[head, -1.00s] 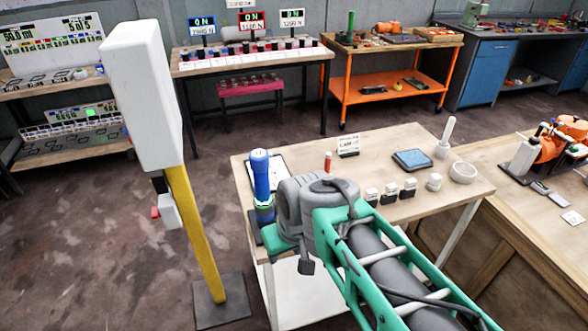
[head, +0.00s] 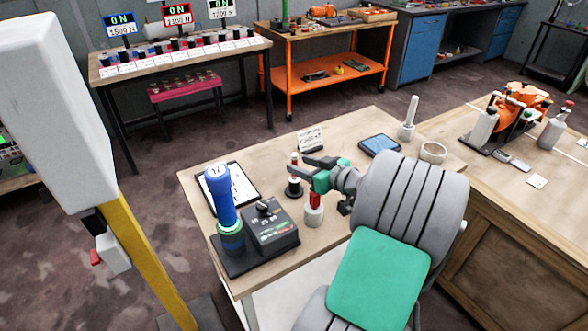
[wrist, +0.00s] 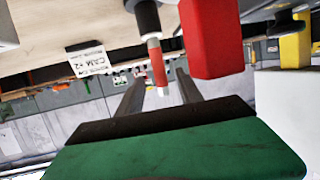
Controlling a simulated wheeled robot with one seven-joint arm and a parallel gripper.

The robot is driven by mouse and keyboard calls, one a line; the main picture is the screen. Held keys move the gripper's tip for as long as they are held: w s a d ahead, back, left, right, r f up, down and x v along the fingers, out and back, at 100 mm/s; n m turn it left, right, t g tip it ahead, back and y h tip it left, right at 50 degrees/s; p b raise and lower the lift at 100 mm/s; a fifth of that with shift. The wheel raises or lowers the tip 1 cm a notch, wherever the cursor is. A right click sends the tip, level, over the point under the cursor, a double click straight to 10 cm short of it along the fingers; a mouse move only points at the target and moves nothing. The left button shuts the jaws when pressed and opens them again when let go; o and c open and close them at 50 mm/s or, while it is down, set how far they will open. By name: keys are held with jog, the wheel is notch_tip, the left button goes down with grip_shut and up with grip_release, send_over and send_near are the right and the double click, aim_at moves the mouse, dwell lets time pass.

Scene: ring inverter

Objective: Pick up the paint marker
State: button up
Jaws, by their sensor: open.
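The paint marker (head: 294,158) appears to be the slim upright red stick with a pale tip, standing in a dark holder (head: 294,187) on the wooden table. My gripper (head: 299,165) is open, with its two dark fingers pointing left at the marker's upper part. One finger hides part of the marker in the head view. In the wrist view, which is upside down, the marker (wrist: 157,66) shows between the two fingers (wrist: 160,88). I cannot tell whether either finger touches it.
A thicker red piece (head: 315,199) on a white base stands close under my gripper; it looms large in the wrist view (wrist: 212,38). A black control box (head: 271,228), a blue cylinder (head: 221,195) and a clipboard (head: 243,186) are left. A printed card (head: 311,140) stands behind.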

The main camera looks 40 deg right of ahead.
aim_at(294, 178)
jog(key=x, duration=0.3)
jog(key=shift+w+a+f, duration=0.1)
jog(key=shift+w+f, duration=0.1)
jog(key=shift+w, duration=0.1)
jog(key=shift+s, duration=0.1)
grip_shut()
